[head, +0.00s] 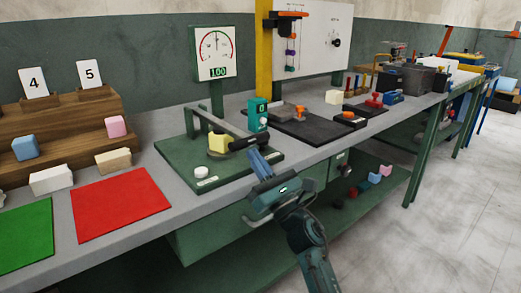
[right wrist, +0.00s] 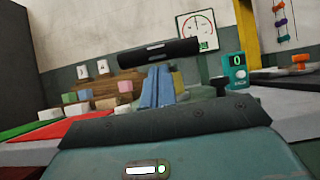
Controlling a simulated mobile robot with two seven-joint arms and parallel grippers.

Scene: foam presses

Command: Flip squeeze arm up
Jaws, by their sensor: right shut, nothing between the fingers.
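The squeeze arm (head: 229,126) is a grey-green bar on the green press base (head: 180,153). It lies low, beside or over a yellow foam block (head: 217,144). Its black grip (head: 247,144) points to the front right. My right gripper (head: 257,153) is shut and empty, with its blue fingers close to the grip at the front edge of the press. In the right wrist view the black grip (right wrist: 158,53) lies crosswise just above the fingertips (right wrist: 157,72); I cannot tell whether they touch. My left gripper is out of view.
A dial gauge (head: 215,50) reading 100 stands behind the press. A teal meter (head: 257,115) stands close to the grip. A white round button (head: 201,172) sits on the base. Red (head: 120,205) and green (head: 26,235) mats lie left. Open floor is at right.

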